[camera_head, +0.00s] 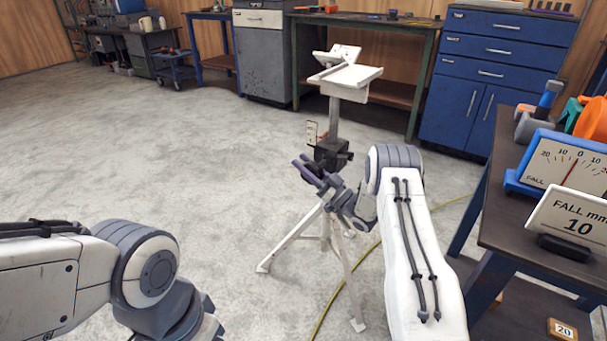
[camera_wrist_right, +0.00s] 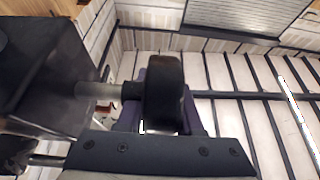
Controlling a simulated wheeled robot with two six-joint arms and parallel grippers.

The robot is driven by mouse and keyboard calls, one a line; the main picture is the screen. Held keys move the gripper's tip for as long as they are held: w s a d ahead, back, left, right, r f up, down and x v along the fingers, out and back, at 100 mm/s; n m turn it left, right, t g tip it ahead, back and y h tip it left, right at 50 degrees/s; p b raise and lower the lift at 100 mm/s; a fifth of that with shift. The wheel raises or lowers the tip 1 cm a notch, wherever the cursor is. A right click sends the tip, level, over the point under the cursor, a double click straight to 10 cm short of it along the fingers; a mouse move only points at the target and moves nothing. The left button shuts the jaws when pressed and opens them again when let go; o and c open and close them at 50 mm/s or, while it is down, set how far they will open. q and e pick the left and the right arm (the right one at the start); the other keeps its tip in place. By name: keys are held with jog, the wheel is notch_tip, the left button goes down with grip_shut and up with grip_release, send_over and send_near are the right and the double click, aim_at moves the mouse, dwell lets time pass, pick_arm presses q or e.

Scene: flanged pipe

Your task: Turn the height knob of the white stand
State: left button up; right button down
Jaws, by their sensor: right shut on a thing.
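The white stand (camera_head: 345,78) is on the floor in front of me, with a white top tray, a grey post, a black clamp block (camera_head: 332,155) and spread white legs. My right gripper (camera_head: 310,172) reaches the clamp block from the front. In the right wrist view, the black height knob (camera_wrist_right: 165,92) sits on a short metal shaft beside the dark block. The purple fingers of my right gripper are shut on it, partly hidden behind the knob. My left arm shows at the lower left, but its gripper is out of the picture.
A dark-topped table (camera_head: 500,215) stands at the right with a blue FALL gauge (camera_head: 560,165) and a white card reading "FALL mm 10" (camera_head: 575,222). A yellow cable (camera_head: 345,285) runs over the floor near the stand. The floor left of the stand is clear.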

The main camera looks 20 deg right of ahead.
jog(key=shift+s+d+t+y+b, duration=0.15)
jog(key=shift+t+y+b, duration=0.35)
jog(key=shift+t+b, duration=0.25)
jog(key=shift+r, duration=0.1)
jog(key=c, duration=0.6)
grip_release()
jog(key=shift+o, duration=0.2)
